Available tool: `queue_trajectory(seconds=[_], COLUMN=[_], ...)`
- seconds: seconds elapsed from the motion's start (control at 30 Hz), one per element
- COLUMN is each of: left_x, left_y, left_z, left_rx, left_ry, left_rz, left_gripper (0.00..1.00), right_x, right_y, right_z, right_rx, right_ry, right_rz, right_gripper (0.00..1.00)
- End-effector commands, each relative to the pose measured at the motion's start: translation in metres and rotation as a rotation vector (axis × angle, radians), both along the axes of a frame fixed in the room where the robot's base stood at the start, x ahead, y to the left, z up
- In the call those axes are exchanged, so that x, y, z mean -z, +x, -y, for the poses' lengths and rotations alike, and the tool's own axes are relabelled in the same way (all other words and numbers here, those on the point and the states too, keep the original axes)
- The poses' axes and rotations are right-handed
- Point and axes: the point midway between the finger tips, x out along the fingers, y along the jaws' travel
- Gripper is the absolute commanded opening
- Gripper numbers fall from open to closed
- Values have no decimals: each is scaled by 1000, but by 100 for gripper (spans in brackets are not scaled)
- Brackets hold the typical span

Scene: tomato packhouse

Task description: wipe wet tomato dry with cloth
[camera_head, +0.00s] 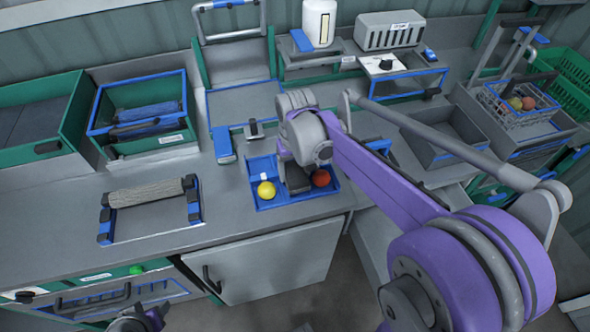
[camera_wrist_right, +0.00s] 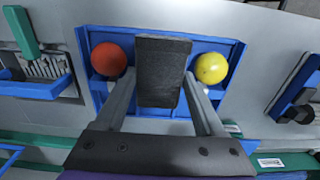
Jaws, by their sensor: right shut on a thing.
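A yellow tomato (camera_head: 266,190) and a red tomato (camera_head: 320,178) sit apart in a shallow blue tray (camera_head: 283,202). In the right wrist view the red tomato (camera_wrist_right: 108,59) is left and the yellow one (camera_wrist_right: 211,68) right. My right gripper (camera_head: 297,180) is over the tray, between them. It is shut on a dark grey block-like piece (camera_wrist_right: 162,72), perhaps the folded cloth; its lower end is hard to judge. Neither tomato is between the fingers. I cannot tell which tomato is wet. My left gripper (camera_head: 140,320) is at the bottom edge, its fingers unclear.
A beige textured roll (camera_head: 146,193) lies in a blue-ended holder left of the tray. A green bin (camera_head: 139,94) holds dark blue rolls. A wire basket (camera_head: 516,108) with several tomatoes stands at the right. The counter between roll and tray is clear.

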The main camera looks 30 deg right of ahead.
Motion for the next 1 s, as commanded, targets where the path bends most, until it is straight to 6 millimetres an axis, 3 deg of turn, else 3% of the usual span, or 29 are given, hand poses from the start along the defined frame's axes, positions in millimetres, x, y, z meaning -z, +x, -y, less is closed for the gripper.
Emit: queue_trajectory(seconds=[1.0], left_x=[6], left_y=[-2], left_z=[0], left_rx=[0], left_ry=[0], left_rz=[-3], left_gripper=[50], right_x=[8], right_y=[0], right_z=[0], right_rx=[0], right_ry=[0], right_rz=[0], right_gripper=[27])
